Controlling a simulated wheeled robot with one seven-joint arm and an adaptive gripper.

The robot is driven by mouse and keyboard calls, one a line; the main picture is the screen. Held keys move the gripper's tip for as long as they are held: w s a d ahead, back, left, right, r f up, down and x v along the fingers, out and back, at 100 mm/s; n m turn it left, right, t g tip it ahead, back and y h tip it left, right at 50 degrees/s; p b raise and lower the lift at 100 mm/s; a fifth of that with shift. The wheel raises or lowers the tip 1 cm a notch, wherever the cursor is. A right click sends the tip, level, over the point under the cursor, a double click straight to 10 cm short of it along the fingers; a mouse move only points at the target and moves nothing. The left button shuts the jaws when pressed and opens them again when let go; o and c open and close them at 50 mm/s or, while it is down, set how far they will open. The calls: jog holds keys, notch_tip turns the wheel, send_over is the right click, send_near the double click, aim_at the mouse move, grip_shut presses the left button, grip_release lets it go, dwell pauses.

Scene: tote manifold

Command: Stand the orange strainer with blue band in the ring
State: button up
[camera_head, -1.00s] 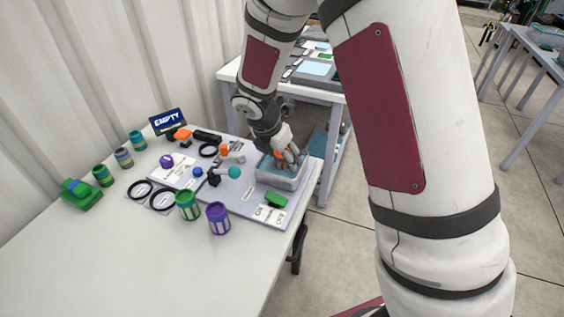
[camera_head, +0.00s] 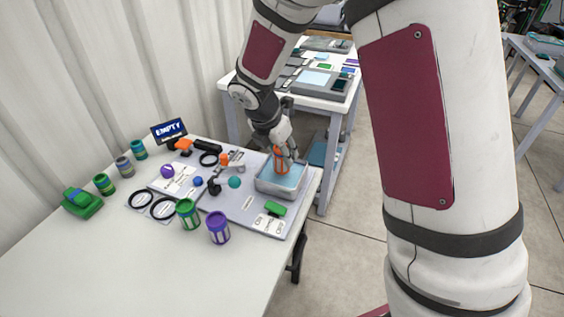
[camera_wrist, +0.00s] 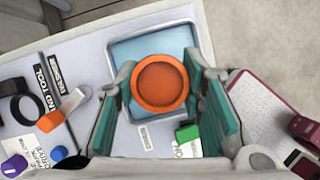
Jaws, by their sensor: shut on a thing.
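My gripper (camera_head: 284,153) is shut on the orange strainer (camera_head: 281,163), a round open-topped piece with slotted sides. It holds the strainer upright over the grey tray with pale blue inside (camera_head: 268,190). In the wrist view the strainer (camera_wrist: 160,84) sits between the two teal finger pads, its opening facing the camera. I cannot make out its blue band. Two black rings lie side by side at the left, a left one (camera_head: 129,199) and a right one (camera_head: 152,210). A third black ring (camera_head: 201,161) lies farther back. Which ring the task means I cannot tell.
A green canister (camera_head: 187,214) and a purple canister (camera_head: 218,229) stand at the board's front. Several canisters stand along the wall side. The table's front left is clear.

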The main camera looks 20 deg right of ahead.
notch_tip(320, 180, up, 4)
jog(key=shift+r, duration=0.25)
jog(key=w+a+f+n+t+y+p, duration=0.1)
jog(key=a+n, duration=0.2)
jog(key=a, duration=1.3)
jog(key=a+f+n+y+p, duration=0.1)
jog(key=a+n+p, duration=0.15)
jog(key=a, duration=1.45)
jog(key=shift+n, duration=0.35)
jog(key=shift+d+f+b, duration=0.15)
jog(key=shift+f+b, duration=1.9)
jog(key=shift+f, duration=1.9)
jog(key=o, duration=1.2)
